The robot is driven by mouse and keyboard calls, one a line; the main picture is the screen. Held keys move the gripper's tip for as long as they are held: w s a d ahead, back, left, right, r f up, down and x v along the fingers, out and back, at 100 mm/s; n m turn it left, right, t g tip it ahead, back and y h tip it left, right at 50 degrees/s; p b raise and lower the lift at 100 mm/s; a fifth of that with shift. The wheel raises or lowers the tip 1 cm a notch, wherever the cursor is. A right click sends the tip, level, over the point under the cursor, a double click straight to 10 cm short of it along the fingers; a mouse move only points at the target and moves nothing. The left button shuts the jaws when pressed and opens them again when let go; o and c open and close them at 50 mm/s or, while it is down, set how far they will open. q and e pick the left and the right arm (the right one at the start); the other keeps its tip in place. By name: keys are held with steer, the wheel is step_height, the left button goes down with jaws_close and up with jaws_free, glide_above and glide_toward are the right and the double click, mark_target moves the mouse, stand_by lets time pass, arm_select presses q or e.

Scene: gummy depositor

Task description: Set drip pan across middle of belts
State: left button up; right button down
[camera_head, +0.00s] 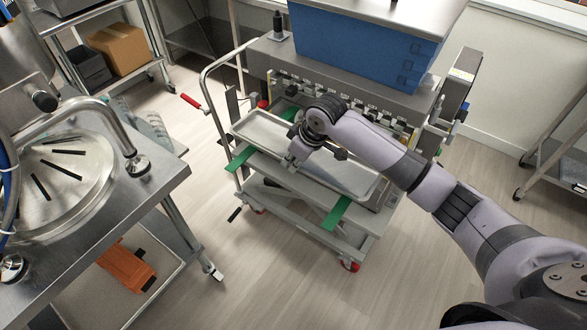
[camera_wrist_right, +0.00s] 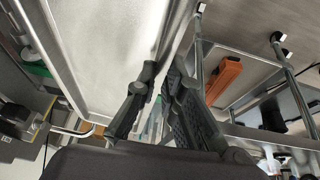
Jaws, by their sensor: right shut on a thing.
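The drip pan (camera_head: 345,175) is a long, shallow, silver metal tray. In the head view it lies across the two green belts (camera_head: 337,211), below the front of the depositor. The ends of the belts stick out from under its near side. My right gripper (camera_head: 297,156) is at the pan's near long edge and shut on its rim. In the right wrist view the pan (camera_wrist_right: 100,50) fills the upper left, with the fingers (camera_wrist_right: 162,78) at its edge. I cannot tell whether the pan rests fully on the belts. My left gripper is not in view.
The depositor with its blue hopper (camera_head: 365,45) stands behind the pan. A red-handled lever (camera_head: 191,101) sticks out on its left. A steel table with a round lidded vessel (camera_head: 70,180) stands at the left, an orange part (camera_head: 126,267) on its lower shelf. Floor in front is clear.

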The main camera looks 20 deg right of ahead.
step_height(320, 180, down, 4)
steer(key=shift+f, duration=0.15)
steer(key=c, duration=1.7)
jaws_free()
steer(key=v, duration=1.2)
steer(key=shift+a+b, duration=0.1)
steer(key=shift+b, duration=0.25)
